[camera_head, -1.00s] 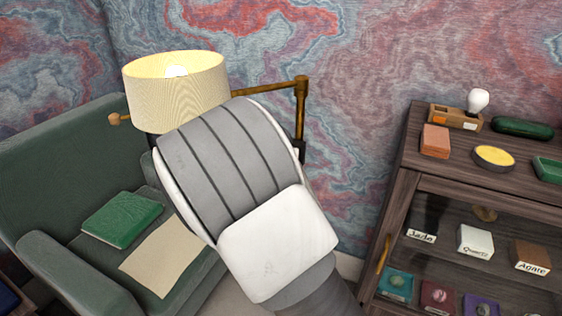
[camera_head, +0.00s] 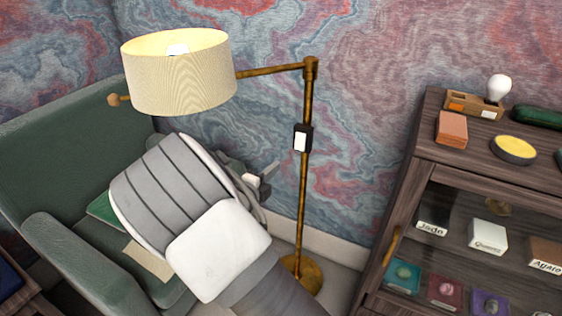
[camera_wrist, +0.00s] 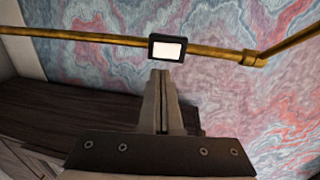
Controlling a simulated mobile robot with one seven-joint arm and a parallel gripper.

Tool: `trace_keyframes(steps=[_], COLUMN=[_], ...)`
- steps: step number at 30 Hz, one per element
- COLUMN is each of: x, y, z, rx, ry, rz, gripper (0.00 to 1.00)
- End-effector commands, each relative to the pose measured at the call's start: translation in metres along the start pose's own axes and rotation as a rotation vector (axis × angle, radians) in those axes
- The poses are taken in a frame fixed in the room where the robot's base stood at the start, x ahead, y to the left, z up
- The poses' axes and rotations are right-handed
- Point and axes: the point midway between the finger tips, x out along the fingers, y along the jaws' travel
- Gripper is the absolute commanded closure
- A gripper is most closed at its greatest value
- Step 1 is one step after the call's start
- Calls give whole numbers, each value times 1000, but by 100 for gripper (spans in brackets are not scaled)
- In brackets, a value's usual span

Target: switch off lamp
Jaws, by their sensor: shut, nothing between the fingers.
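The floor lamp has a cream shade (camera_head: 178,82) with a pale bulb inside; its inner side looks bright and yellow. A brass pole (camera_head: 303,215) carries a small black switch box with a white face (camera_head: 301,139), which also shows in the wrist view (camera_wrist: 168,49). My gripper (camera_head: 272,168) is shut and empty, to the left of the pole and a little below the switch in the head view. In the wrist view its fingertips (camera_wrist: 161,74) point at the switch, just below it in the picture. A gap shows in the head view.
A green armchair (camera_head: 60,160) stands behind my arm, with a green book (camera_head: 104,208) and a paper (camera_head: 148,262) on it. A dark wooden cabinet (camera_head: 408,190) stands at the right, with several small items. The lamp's round base (camera_head: 303,275) is on the floor.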

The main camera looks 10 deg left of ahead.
Motion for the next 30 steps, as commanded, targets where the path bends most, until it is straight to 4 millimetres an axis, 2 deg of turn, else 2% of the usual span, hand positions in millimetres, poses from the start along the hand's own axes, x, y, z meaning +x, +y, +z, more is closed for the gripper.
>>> trace_keyframes(steps=[12, 16, 22, 30], x=[86, 107, 125, 128], y=[1, 0, 0, 0], z=[-1, 0, 0, 0], rx=[0, -1, 0, 0], ry=[2, 1, 0, -1], rz=[-2, -2, -1, 0], gripper=[100, 100, 100, 100])
